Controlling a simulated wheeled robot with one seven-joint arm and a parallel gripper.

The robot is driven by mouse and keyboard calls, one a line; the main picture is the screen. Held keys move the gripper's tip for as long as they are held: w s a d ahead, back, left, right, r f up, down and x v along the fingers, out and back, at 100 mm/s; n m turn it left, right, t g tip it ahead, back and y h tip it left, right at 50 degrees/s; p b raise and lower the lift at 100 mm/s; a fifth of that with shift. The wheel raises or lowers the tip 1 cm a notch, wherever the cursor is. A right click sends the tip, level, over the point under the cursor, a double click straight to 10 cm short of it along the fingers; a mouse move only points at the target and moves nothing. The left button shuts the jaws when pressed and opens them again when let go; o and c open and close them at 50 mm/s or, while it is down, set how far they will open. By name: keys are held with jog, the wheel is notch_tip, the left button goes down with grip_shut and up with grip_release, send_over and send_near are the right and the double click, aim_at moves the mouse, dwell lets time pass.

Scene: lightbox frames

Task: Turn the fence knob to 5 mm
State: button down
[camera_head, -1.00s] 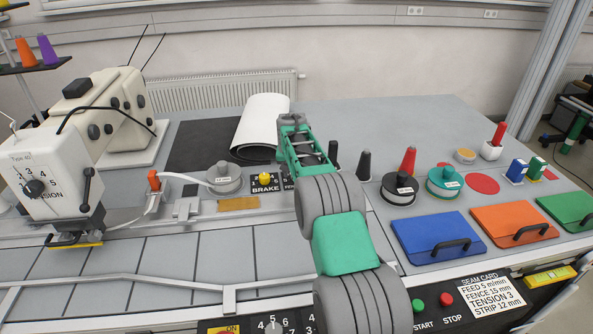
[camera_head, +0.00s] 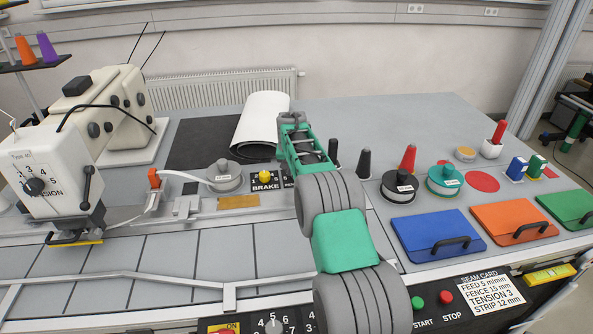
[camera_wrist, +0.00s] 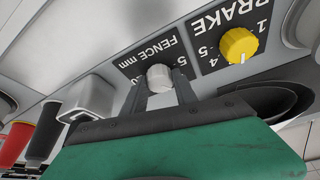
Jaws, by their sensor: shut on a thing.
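The fence knob (camera_wrist: 160,78) is a small pale grey cylinder on a black plate lettered "FENCE mm" (camera_wrist: 152,54) in the wrist view. My gripper (camera_wrist: 165,92) has its two dark fingers on either side of the knob and is shut on it. A "5" shows on the plate beside the knob; other numbers are partly covered by a finger, and I cannot make out the knob's pointer. In the head view my arm hides the knob and most of its plate. The seam card (camera_head: 493,291) there reads "FENCE 15 mm".
The yellow brake knob (camera_wrist: 239,46) is close beside the fence plate. A grey block (camera_wrist: 92,97) stands on the other side. Dark (camera_head: 364,164) and red cones, spools (camera_head: 399,187) and coloured folders (camera_head: 437,236) lie to the right. The sewing machine (camera_head: 50,175) is at left.

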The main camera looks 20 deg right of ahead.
jog(key=shift+n+b, duration=0.3)
jog(key=shift+n, duration=0.1)
jog(key=shift+d+n+y+b, duration=0.15)
jog(key=shift+n+y+b, duration=0.25)
jog(key=shift+n, duration=0.6)
jog(key=n, duration=0.1)
jog(key=n+y+p, duration=0.1)
jog(key=n, duration=0.1)
jog(key=shift+d+r+n+y, duration=0.1)
jog(key=shift+r+n+y, duration=0.05)
jog(key=shift+n+y, duration=0.15)
jog(key=n+y+p, duration=0.1)
jog(key=n+p, duration=0.2)
jog(key=p, duration=0.1)
jog(key=shift+r, duration=0.15)
jog(key=shift+d+n+y+p, duration=0.1)
jog(key=shift+n+y+p, duration=0.2)
jog(key=shift+n+p, duration=0.65)
jog(key=shift+f+n+p, duration=0.2)
jog(key=shift+n+p, duration=0.05)
jog(key=shift+p, duration=0.7)
jog(key=shift+f+y, duration=0.1)
jog(key=shift+y, duration=0.2)
